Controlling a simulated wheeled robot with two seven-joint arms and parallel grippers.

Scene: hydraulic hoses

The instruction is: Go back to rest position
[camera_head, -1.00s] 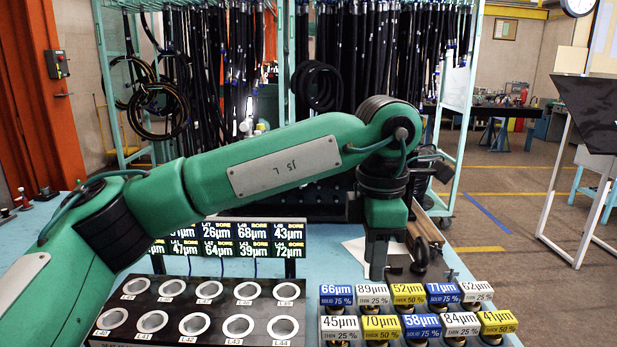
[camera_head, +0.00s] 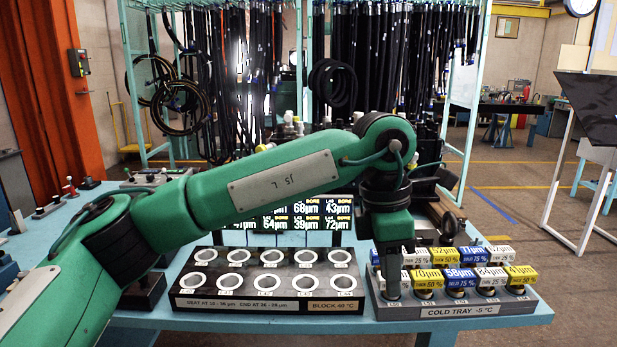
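My green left arm (camera_head: 270,185) reaches in from the left across the table. Its gripper (camera_head: 392,285) points down in front of the left end of the cold tray (camera_head: 535,308), covering some of the labelled pieces there. The fingers show edge-on as one dark strip, so I cannot tell whether they are open or shut or hold anything. I also cannot tell whether they touch the tray. My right gripper is not in view.
A dark block with empty ring holes (camera_head: 200,282) lies left of the tray, with a lit display (camera_head: 305,222) behind it. The tray holds several blue, white and yellow labelled pieces (camera_head: 520,274). Hoses hang on a rack (camera_head: 468,88) behind. Open floor (camera_head: 570,290) lies right.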

